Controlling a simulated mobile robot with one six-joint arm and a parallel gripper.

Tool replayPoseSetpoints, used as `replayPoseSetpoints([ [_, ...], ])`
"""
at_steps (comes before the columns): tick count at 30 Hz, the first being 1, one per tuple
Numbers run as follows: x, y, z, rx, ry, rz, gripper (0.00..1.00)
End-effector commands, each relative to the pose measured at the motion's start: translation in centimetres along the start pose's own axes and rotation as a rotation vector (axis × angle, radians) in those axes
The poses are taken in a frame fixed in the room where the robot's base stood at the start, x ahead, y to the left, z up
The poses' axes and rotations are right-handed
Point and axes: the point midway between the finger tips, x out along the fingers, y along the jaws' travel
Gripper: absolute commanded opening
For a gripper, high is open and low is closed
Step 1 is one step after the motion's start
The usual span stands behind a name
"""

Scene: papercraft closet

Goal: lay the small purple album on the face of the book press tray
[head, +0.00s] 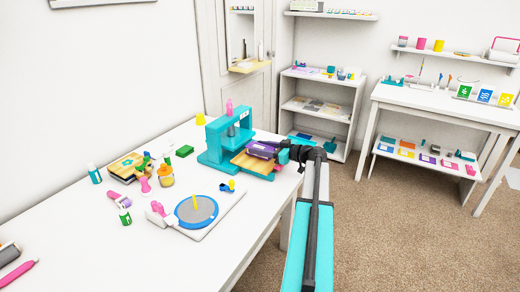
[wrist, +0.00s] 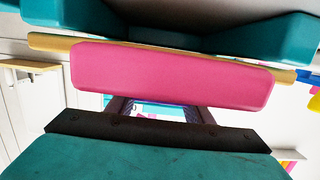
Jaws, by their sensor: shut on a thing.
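The teal book press (head: 217,143) stands near the table's far right corner, with its wooden tray (head: 247,162) facing right. The small purple album (head: 262,149) is over the tray, beside the press opening; I cannot tell whether it touches the tray. My gripper (head: 278,150) reaches in from the right and is shut on the album's right end. In the wrist view, a pink block fills the middle, with a wooden strip (wrist: 50,42) and teal parts behind it. The album cannot be made out clearly there.
A round blue-grey turntable (head: 197,210) on a white board is in front of the press. A green block (head: 184,151), a pink stamp-like piece and several bottles stand to the left. A small blue and yellow item (head: 228,186) lies near the press. Shelves stand behind.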

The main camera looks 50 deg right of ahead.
Motion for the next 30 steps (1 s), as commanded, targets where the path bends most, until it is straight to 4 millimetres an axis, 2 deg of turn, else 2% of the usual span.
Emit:
replayPoseSetpoints([
  [18, 0.19, -0.04, 0.81, -0.001, 0.001, 0.0, 0.23],
  [19, 0.18, -0.04, 0.76, -0.001, 0.0, 0.0, 0.5],
  [21, 0.18, -0.04, 0.73, -0.001, 0.0, -0.001, 0.62],
  [22, 0.18, -0.04, 0.72, -0.001, 0.0, -0.001, 0.65],
  [30, 0.19, -0.05, 0.71, -0.001, 0.0, -0.001, 0.65],
])
